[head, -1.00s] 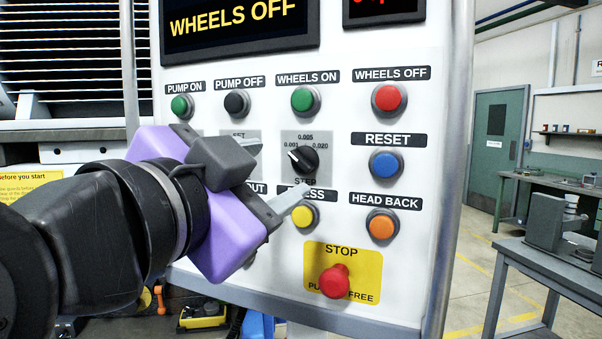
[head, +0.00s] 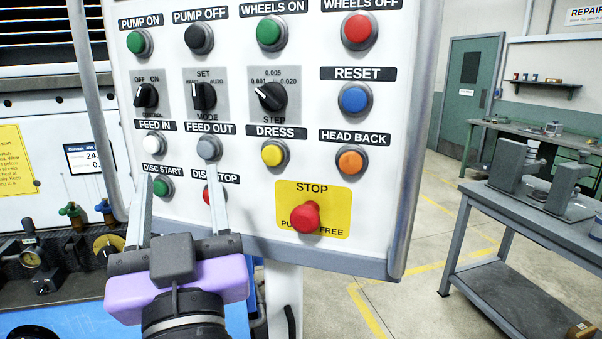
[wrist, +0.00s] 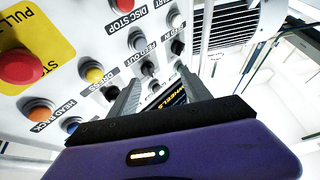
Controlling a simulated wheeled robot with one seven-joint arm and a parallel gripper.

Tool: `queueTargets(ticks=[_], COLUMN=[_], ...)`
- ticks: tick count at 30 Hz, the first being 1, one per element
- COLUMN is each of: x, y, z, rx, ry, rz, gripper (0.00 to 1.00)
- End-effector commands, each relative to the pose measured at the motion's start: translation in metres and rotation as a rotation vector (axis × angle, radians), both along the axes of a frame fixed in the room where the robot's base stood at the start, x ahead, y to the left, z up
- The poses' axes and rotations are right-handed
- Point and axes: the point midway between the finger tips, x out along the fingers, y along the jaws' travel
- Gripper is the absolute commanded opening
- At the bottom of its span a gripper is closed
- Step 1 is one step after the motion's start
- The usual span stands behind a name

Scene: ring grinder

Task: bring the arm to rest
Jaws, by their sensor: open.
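My gripper (head: 182,205) is in the lower left of the head view, in front of the lower part of the white control panel (head: 235,235). Its two grey fingers point up and stand well apart, with nothing between them. In the head view the right finger overlaps the panel near the grey FEED OUT button (head: 209,148) and partly covers the red DISC STOP button (head: 207,194). The left finger is beside the green DISC START button (head: 163,187). I cannot tell whether the fingers touch the panel. The wrist view also shows both fingers (wrist: 160,95) apart, with panel buttons beyond.
The red STOP button (head: 305,217) stands out from its yellow plate right of my gripper. A grey table (head: 530,215) with metal fixtures is at the right. Valves and a gauge (head: 108,245) are at the left. Open floor (head: 400,290) lies between panel and table.

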Motion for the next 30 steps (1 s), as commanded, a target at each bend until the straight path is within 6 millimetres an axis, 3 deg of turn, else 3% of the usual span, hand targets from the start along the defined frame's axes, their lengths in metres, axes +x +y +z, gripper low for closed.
queueTargets(ticks=[1, 6, 15, 21, 30], x=[-0.001, -0.015, -0.059, -0.098, -0.171], y=[-0.008, -0.037, -0.107, -0.161, -0.239], z=[-0.026, -0.090, -0.187, -0.237, -0.292], rx=[-0.033, -0.103, -0.161, -0.164, -0.140], ry=[0.003, 0.000, 0.048, 0.113, 0.261], rz=[0.008, 0.043, 0.055, 0.027, -0.062], gripper=[0.56, 0.56, 0.56, 0.56, 0.56])
